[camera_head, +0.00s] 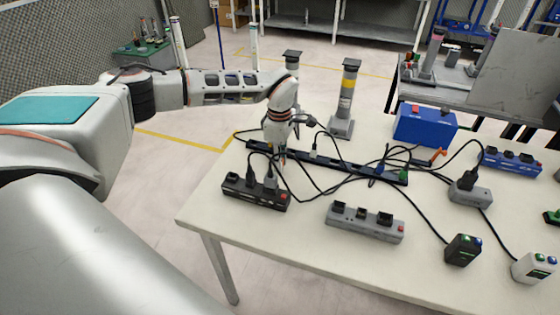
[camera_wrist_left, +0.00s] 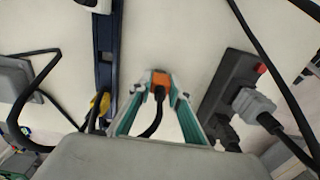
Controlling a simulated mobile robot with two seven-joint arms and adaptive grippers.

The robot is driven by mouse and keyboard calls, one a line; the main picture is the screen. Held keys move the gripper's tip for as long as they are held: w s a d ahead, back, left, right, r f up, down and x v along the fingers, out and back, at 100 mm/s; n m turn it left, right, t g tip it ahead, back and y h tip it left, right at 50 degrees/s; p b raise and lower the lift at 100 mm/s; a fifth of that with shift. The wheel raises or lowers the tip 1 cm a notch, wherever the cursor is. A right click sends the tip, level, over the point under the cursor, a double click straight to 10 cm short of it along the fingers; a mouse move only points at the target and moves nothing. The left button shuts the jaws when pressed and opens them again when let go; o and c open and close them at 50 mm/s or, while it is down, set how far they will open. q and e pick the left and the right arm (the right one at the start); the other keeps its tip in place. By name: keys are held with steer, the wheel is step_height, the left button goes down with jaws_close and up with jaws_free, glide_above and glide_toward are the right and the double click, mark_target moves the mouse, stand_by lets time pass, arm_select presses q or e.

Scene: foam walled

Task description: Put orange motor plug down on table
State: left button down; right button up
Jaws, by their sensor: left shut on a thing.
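The orange motor plug (camera_wrist_left: 160,78) shows in the left wrist view between the fingertips of my left gripper (camera_wrist_left: 158,88), which is shut on it. A black cable runs from the plug back toward the wrist. The pale table top (camera_wrist_left: 165,40) lies beyond the plug; I cannot tell whether the plug touches it. In the head view my left gripper (camera_head: 283,155) points down over the left part of the table (camera_head: 305,222), between a long dark power strip (camera_head: 340,167) and a black power strip (camera_head: 256,192). The plug cannot be made out there. My right gripper is not in view.
A grey power strip (camera_head: 365,222) lies nearer the front, with bare table around it. Black cables cross the middle and right. A blue box (camera_head: 425,126) stands at the back. A yellow plug (camera_wrist_left: 101,103) sits at the long strip, left of my fingers.

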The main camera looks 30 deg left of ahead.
arm_select(q)
steer(key=shift+f, duration=0.1)
steer(key=c, duration=1.9)
jaws_free()
step_height(320, 180, up, 12)
steer(key=shift+r, duration=0.15)
